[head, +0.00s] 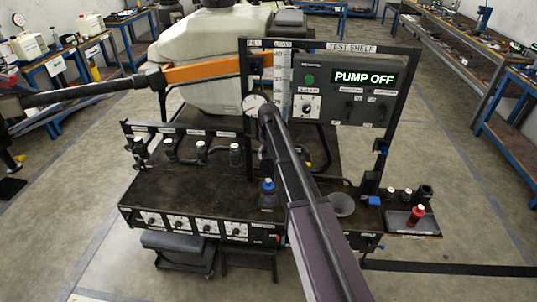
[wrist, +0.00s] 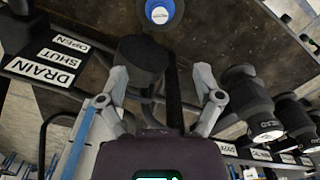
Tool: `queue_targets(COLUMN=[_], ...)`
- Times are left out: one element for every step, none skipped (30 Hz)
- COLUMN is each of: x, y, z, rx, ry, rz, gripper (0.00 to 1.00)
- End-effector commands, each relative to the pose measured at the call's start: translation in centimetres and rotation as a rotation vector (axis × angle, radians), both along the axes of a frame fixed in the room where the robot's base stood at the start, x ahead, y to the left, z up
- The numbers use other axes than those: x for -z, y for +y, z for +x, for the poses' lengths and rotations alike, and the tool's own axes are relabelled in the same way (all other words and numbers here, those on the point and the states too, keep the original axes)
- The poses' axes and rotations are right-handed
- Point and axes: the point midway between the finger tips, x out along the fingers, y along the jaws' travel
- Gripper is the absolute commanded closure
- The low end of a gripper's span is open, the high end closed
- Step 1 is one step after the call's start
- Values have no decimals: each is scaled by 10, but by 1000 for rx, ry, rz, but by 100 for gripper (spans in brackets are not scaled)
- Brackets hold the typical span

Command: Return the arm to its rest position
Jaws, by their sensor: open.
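My arm (head: 312,215) rises from the bottom of the head view across the dark bench and hides part of it. I cannot make out my gripper there. In the wrist view my gripper (wrist: 163,82) is open, its two grey fingers spread apart. A black round knob or handle (wrist: 143,60) shows close to the left finger, partly between the fingers. I cannot tell whether they touch. A label reading DRAIN, OPEN, SHUT (wrist: 48,62) lies to the left. A blue bottle (wrist: 160,12) shows beyond the fingers.
The test shelf panel (head: 392,103) reads PUMP OFF. Black valves (head: 201,151) line the bench's left side, and others (wrist: 243,90) flank the right finger. The blue bottle (head: 267,193) and a grey cup (head: 341,205) flank my arm. An orange boom (head: 205,71) stretches left. Floor is open both sides.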

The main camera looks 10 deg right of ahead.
Motion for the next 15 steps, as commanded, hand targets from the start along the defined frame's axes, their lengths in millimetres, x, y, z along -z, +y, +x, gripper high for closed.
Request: queue_targets(x=[0, 0, 0, 0, 0, 0, 0, 0, 0, 0, 0, 0, 0, 0, 0], y=[0, 0, 0, 0, 0, 0, 0, 0, 0, 0, 0, 0, 0, 0, 0], z=[0, 0, 0, 0, 0, 0, 0, 0, 0, 0, 0, 0, -1, -2, -5], rx=[0, 0, 0, 0, 0, 0, 0, 0, 0, 0, 0, 0, 0, 1, 2], ry=[0, 0, 0, 0, 0, 0, 0, 0, 0, 0, 0, 0, 0, 0, 0], rz=[0, 0, 0, 0, 0, 0, 0, 0, 0, 0, 0, 0, 0, 0, 0], gripper=[16, 16, 16, 16, 16, 16, 16, 16, 16, 16, 16, 16, 16, 16, 16])
